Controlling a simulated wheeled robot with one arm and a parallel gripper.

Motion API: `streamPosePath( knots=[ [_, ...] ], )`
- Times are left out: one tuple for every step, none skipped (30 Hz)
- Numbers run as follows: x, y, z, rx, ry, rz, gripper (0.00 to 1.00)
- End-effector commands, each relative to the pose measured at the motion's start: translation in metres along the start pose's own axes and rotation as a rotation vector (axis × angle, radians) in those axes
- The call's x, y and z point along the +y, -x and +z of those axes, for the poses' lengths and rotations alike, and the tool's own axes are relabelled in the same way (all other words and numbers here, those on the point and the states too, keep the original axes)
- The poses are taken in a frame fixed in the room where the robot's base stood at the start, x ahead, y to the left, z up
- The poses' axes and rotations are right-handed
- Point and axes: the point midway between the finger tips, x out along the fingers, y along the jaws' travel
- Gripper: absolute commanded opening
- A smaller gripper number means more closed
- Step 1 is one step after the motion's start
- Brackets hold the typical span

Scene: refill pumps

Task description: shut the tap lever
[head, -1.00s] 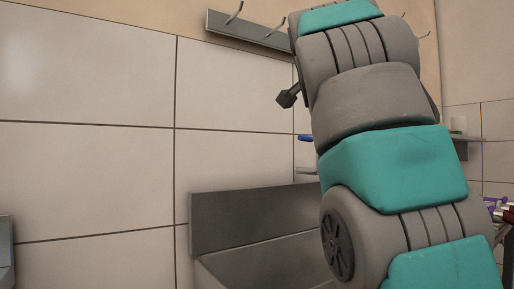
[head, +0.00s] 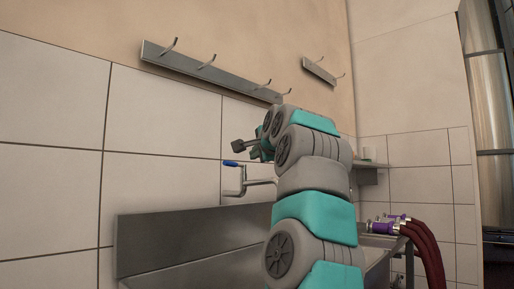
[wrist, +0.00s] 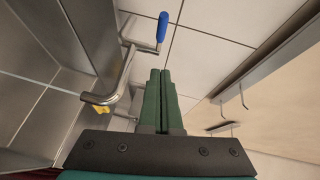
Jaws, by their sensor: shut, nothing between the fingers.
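The tap (head: 235,184) is a metal fitting on the tiled wall above the sink, with a bent spout. Its lever ends in a blue handle (head: 230,163) pointing left in the head view. In the wrist view the blue handle (wrist: 162,28) is beyond my fingertips, and the spout (wrist: 104,98) lies left of the fingers. My gripper (wrist: 160,72) is shut and empty, its green fingers together. They appear apart from the lever. In the head view my arm hides part of the spout.
A steel sink (head: 170,240) with a backsplash is below the tap. Hook rails (head: 215,70) hang above on the wall. A small shelf (head: 368,166) is at right, with dark red hoses with purple fittings (head: 385,227) below it. The wall left of the tap is clear.

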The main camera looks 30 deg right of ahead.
Motion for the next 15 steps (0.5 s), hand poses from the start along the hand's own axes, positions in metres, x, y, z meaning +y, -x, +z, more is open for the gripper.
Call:
streamPosePath(
  knots=[
    [-0.003,-0.011,0.000,0.000,0.000,0.004,0.00],
    [-0.002,-0.017,0.000,0.000,0.001,0.005,0.00],
    [-0.001,-0.025,0.000,0.000,0.001,0.007,0.00],
    [-0.001,-0.031,0.000,0.000,0.002,0.008,0.00],
    [-0.001,-0.036,0.000,0.000,0.001,0.008,0.00],
    [-0.002,-0.043,0.000,-0.001,0.001,0.008,0.00],
    [-0.001,-0.048,-0.001,-0.001,0.001,0.008,0.00],
    [0.000,-0.053,0.003,-0.001,0.002,0.008,0.00],
    [0.002,-0.058,0.010,-0.002,0.003,0.008,0.00],
    [0.003,-0.062,0.014,-0.003,0.003,0.008,0.00],
    [0.003,-0.065,0.018,-0.003,0.003,0.008,0.00],
    [0.002,-0.069,0.022,-0.003,0.004,0.008,0.00],
    [0.002,-0.071,0.024,-0.003,0.004,0.007,0.00],
    [0.002,-0.072,0.026,-0.003,0.004,0.006,0.00],
    [0.002,-0.074,0.028,-0.002,0.004,0.005,0.00]
  ],
)
